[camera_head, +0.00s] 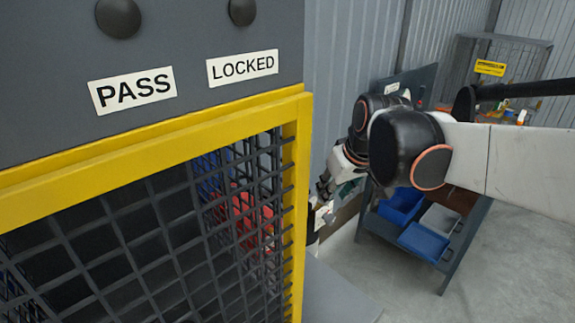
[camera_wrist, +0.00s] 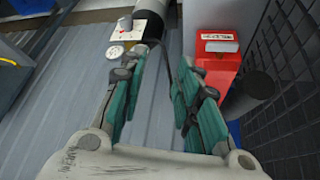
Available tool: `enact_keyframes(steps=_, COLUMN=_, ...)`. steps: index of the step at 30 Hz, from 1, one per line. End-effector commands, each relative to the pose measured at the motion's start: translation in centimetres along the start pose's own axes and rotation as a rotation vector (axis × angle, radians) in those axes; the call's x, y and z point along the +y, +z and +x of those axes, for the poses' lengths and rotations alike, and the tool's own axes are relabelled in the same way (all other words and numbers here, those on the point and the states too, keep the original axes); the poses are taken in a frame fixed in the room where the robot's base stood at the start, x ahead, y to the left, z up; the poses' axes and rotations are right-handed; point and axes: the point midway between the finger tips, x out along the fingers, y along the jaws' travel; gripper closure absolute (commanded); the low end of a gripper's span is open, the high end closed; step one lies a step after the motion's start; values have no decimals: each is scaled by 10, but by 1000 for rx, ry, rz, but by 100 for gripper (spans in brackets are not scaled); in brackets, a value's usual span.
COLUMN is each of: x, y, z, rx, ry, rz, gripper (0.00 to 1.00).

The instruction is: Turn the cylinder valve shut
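My gripper (camera_wrist: 162,75) is open in the wrist view, its teal-padded fingers apart with nothing seen between the pads. A dark upright cylinder with a black lower end (camera_wrist: 152,22) stands just beyond the fingertips. Beside it on the left is a white panel (camera_wrist: 122,36) with a small round dial (camera_wrist: 116,51). I cannot tell for sure which part is the cylinder valve. In the head view my gripper (camera_head: 328,186) is just right of the yellow cage post, partly hidden by my arm. A small white and black item (camera_head: 320,218) shows below it.
A red box (camera_wrist: 218,60) and black cylinder (camera_wrist: 257,85) are right of my fingers, near mesh. A bench with blue bins (camera_head: 424,240) stands at right; grey floor (camera_head: 500,270) is clear.

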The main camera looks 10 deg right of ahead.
Motion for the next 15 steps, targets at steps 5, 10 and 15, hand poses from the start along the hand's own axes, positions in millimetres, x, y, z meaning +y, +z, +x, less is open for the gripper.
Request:
enact_keyframes(steps=5, x=18, y=-49, z=17, rx=-26, ry=-33, rz=-60, gripper=70)
enact_keyframes(steps=10, x=33, y=-87, z=42, rx=-48, ry=-69, rz=-119, gripper=70)
enact_keyframes(steps=15, x=50, y=-119, z=72, rx=-65, ry=-106, rz=-179, gripper=70)
